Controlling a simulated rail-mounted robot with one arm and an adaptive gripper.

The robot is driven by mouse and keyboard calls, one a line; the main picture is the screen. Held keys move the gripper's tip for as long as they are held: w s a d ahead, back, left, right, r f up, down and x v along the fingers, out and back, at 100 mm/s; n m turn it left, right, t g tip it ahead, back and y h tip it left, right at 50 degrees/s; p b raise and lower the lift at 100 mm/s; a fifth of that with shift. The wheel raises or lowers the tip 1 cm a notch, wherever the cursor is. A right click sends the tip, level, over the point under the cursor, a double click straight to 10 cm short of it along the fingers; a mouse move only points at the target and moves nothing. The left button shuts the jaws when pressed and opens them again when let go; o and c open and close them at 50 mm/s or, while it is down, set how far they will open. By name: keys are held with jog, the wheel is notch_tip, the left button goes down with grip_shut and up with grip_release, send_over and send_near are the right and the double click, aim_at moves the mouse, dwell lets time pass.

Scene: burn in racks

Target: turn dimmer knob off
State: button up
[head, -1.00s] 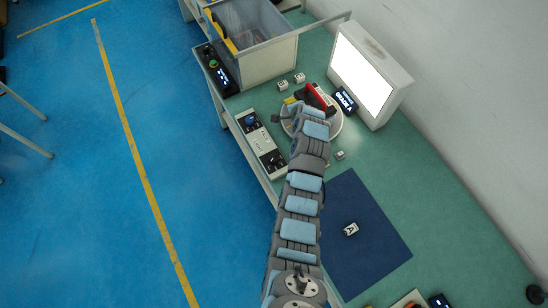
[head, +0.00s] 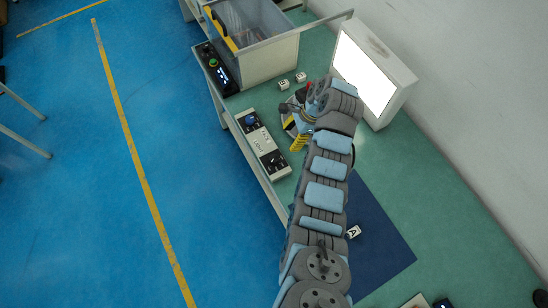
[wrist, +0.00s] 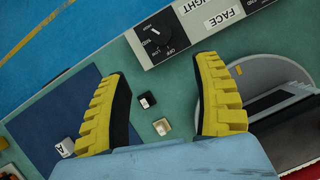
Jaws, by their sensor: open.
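The black dimmer knob (wrist: 155,37) sits on a pale control panel (wrist: 186,38) beside small OFF and LOW markings. I cannot clearly tell which marking it points at. In the head view the panel (head: 262,143) lies along the bench's left edge, with this knob (head: 273,161) at its near end. My gripper (wrist: 163,69) is open and empty, its two yellow fingers spread wide. In the wrist view the knob lies just beyond the gap between the fingertips, apart from both. In the head view my gripper (head: 294,134) is just right of the panel.
A round grey turntable (wrist: 265,75) with a dark object on it is beside the right finger. Small white and black blocks (wrist: 147,100) lie between the fingers. A bright light box (head: 368,75) and a clear-walled bin (head: 262,62) stand farther back.

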jog(key=p, duration=0.1)
send_over(274, 158)
jog(key=d, duration=0.2)
notch_tip(274, 158, down, 9)
jog(key=shift+w+r, duration=0.1)
jog(key=shift+w, duration=0.05)
jog(key=shift+b+x, duration=0.9)
jog(key=shift+x, duration=2.1)
jog(key=shift+d, duration=0.1)
jog(key=c, duration=1.2)
